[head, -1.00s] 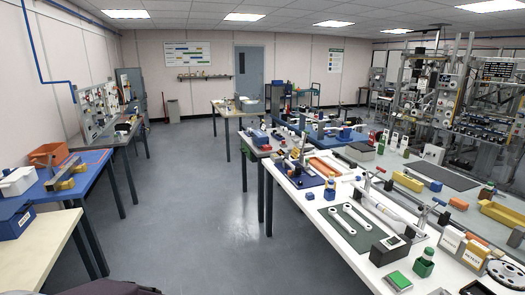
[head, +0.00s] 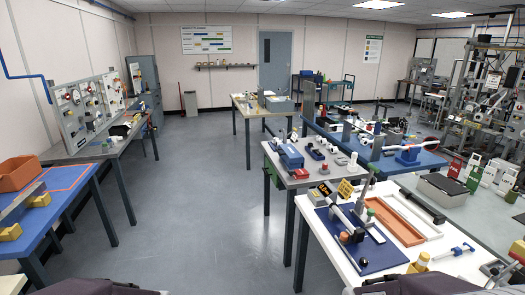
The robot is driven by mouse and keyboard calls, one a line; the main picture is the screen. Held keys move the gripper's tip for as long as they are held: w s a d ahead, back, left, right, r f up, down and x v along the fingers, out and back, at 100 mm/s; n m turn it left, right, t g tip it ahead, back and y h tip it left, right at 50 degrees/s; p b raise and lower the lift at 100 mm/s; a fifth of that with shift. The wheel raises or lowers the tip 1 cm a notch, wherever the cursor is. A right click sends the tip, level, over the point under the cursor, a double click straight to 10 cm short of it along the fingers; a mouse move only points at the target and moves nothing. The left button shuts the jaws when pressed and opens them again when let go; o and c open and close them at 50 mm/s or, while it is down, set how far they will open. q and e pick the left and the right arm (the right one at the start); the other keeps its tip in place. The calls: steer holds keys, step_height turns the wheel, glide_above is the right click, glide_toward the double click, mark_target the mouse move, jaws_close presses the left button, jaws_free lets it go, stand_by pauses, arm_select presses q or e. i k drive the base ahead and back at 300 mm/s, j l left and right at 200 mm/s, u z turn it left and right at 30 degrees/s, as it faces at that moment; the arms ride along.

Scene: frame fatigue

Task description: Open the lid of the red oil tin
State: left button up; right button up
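A small red container (head: 456,166), which looks like the red oil tin, stands at the right. It is beside a green container (head: 474,172) and a white one (head: 489,173), behind the white-topped table. It is too small to tell how its lid stands. Neither of my grippers shows; only dark parts of my own body show along the bottom edge.
A white-topped table (head: 345,268) with a blue board (head: 375,258) and orange tray (head: 397,222) fills the near right. A blue table (head: 75,190) is at left. Clear grey floor (head: 205,230) runs between them toward the door (head: 273,58).

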mark_target(303, 172)
steer(key=i+u, duration=0.1)
steer(key=i, duration=0.35)
steer(key=i+l+u, duration=0.1)
steer(key=i, duration=0.35)
steer(key=i+l+u, duration=0.1)
steer(key=i, duration=0.35)
steer(key=i+l+u, duration=0.1)
steer(key=i, duration=0.35)
steer(key=i+l+u, duration=0.1)
steer(key=i+l, duration=0.15)
steer(key=i, duration=0.2)
steer(key=i+l+u, duration=0.15)
steer(key=i, duration=0.3)
